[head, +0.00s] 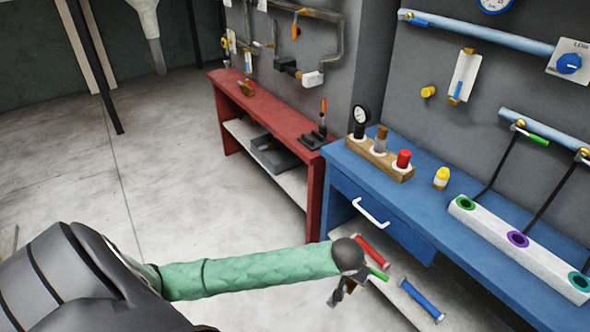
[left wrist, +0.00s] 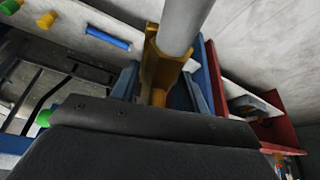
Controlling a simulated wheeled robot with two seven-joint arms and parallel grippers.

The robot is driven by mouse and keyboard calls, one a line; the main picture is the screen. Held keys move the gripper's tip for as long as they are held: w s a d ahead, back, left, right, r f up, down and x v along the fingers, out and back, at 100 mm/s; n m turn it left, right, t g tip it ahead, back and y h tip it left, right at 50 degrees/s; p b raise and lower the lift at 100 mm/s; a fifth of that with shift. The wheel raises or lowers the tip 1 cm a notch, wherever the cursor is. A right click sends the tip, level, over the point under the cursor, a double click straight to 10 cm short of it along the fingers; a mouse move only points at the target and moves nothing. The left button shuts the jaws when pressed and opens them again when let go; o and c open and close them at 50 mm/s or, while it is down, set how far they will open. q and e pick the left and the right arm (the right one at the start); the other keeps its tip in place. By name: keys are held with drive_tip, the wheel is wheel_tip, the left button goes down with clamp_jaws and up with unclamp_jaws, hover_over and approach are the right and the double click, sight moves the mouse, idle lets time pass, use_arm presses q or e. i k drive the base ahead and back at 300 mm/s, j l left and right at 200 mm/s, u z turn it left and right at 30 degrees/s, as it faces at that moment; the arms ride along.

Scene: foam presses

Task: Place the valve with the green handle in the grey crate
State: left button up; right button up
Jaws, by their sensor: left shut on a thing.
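My left gripper (head: 348,288) is low in front of the blue bench. In the left wrist view, its blue-grey fingers (left wrist: 160,90) are shut on a brass valve (left wrist: 153,62) with a pale grey cylinder rising from it. A short green bar (head: 378,274) shows beside the gripper in the head view; I cannot tell if it is this valve's handle. Another brass valve with a green handle (head: 537,139) is on the wall pipe at right. The grey crate (head: 268,159) sits on the red bench's lower shelf, left of and beyond the gripper. My right gripper is out of view.
The red bench (head: 268,117) and blue bench (head: 345,160) stand along the wall. A red pipe (head: 373,252) and a blue pipe (head: 422,300) lie on the blue bench's low shelf. A drawer handle (head: 370,213) sticks out. The floor left of the benches is clear.

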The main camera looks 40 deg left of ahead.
sight(283, 160)
drive_tip(key=j+z, duration=0.2)
drive_tip(key=j, duration=1.85)
